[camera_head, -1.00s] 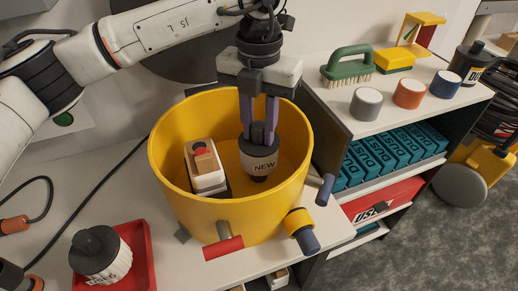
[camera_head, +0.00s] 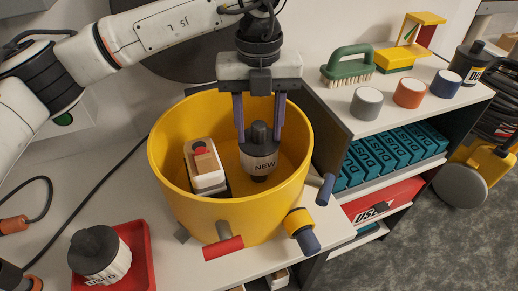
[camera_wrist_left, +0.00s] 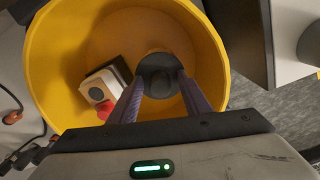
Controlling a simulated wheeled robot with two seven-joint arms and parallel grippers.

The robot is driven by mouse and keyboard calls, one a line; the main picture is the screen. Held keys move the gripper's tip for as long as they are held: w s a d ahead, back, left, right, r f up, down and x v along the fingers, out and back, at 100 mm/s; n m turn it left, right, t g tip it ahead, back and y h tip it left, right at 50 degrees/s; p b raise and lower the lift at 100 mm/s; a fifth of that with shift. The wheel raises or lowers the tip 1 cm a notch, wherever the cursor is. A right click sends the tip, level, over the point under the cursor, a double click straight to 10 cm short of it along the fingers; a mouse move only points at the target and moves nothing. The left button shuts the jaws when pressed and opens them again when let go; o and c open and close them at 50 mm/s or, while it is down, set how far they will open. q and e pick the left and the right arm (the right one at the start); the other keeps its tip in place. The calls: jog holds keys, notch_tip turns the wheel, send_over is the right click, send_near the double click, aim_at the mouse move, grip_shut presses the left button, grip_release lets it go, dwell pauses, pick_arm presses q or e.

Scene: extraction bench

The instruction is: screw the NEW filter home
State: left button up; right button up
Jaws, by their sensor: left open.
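The NEW filter (camera_head: 258,163), grey with a white label band and a dark knob on top, stands upright inside the yellow drum (camera_head: 222,205). My left gripper (camera_head: 259,138) points down into the drum, open. Its two purple fingers stand apart on either side of the knob, with gaps showing. In the left wrist view the dark filter top (camera_wrist_left: 160,74) lies between the spread fingers (camera_wrist_left: 160,100). The filter's lower end and its seat are hidden, so I cannot tell how deep it sits. My right gripper is out of view.
A white box with a red button (camera_head: 203,165) stands left of the filter inside the drum. Another dark-topped filter (camera_head: 98,262) sits in a red tray (camera_head: 143,262) at front left. A shelf unit (camera_head: 345,120) stands close on the right.

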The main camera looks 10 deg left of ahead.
pick_arm(q)
jog(key=n, duration=0.4)
jog(key=shift+n, duration=0.4)
jog(key=n, duration=1)
grip_shut()
jog(key=m, duration=0.3)
jog(key=shift+m, duration=0.4)
jog(key=shift+o, duration=0.3)
grip_release()
